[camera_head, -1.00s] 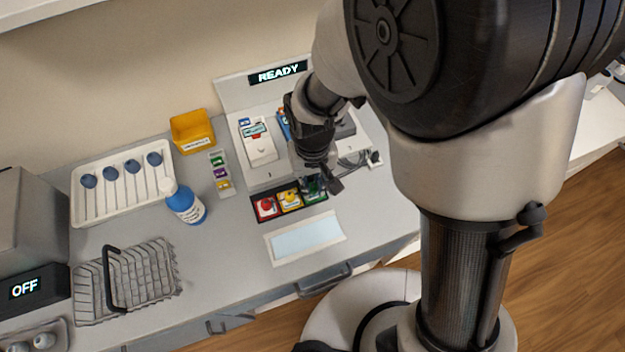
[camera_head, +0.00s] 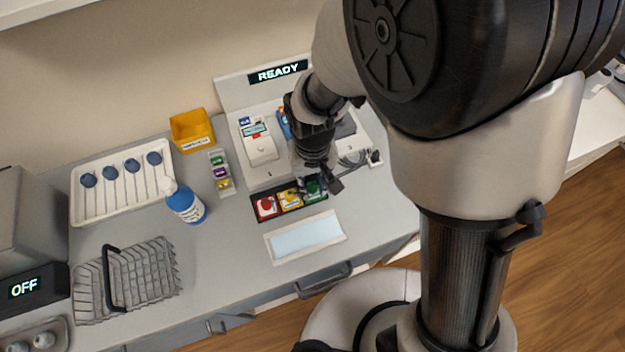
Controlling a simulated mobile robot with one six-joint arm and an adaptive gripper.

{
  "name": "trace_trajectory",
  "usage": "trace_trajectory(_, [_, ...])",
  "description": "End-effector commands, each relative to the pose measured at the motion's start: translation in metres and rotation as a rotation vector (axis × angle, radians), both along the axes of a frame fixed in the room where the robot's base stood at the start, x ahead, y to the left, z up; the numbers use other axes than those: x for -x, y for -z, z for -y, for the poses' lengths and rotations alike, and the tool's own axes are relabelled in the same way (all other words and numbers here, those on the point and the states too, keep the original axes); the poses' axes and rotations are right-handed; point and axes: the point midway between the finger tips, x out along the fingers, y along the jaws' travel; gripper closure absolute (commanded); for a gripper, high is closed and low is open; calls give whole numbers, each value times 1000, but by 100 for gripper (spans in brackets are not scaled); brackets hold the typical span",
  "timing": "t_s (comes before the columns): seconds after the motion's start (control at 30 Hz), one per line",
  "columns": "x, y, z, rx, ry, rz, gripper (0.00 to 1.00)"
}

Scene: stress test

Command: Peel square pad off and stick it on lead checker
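My gripper (camera_head: 316,183) points down above the right end of a dark panel holding red, yellow and green square-framed pieces. The green piece (camera_head: 314,190) is beside and below the fingers. It is too small to tell whether they touch or hold anything. A white sheet or shallow tray with a pale blue rectangle (camera_head: 305,237) lies in front of the panel. A small strip with several coloured squares (camera_head: 221,172) lies farther left. I cannot tell which of these is the square pad. Cables (camera_head: 357,160) lie right of the gripper; I cannot identify the lead checker, and my arm hides part of the station.
A station with a READY sign (camera_head: 278,71) and a white handheld device (camera_head: 260,147) stands behind. A yellow bin (camera_head: 192,130), white tray of paddles (camera_head: 90,208), blue-white bottle (camera_head: 185,204) and wire rack (camera_head: 150,280) are left.

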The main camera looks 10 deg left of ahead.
Motion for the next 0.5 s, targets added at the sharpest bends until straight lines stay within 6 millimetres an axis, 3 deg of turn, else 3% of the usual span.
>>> trace_trajectory(0.5, [0,-6,0,0,0,0,75])
